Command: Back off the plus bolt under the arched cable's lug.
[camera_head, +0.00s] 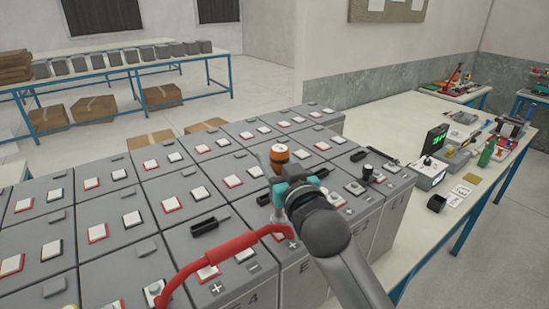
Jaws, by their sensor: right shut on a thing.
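The red arched cable (215,260) rises over the batteries in the foreground. Its right end reaches a battery top beside a plus mark (292,244), just below my right gripper. My right gripper (280,190), with teal fingers, is shut on an upright tool with an orange top (279,153). The tool's lower end is close to the cable's right end; I cannot tell whether it touches the bolt. The plus bolt and most of the lug are hidden by the gripper and cable. My left gripper is not in view.
Rows of grey batteries (105,221) with red- and black-edged white terminal covers fill the foreground. Loose black caps (210,222) lie on them. At right, a long bench (395,130) carries a meter with a green display (436,140) and small tools. Cardboard boxes stand behind.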

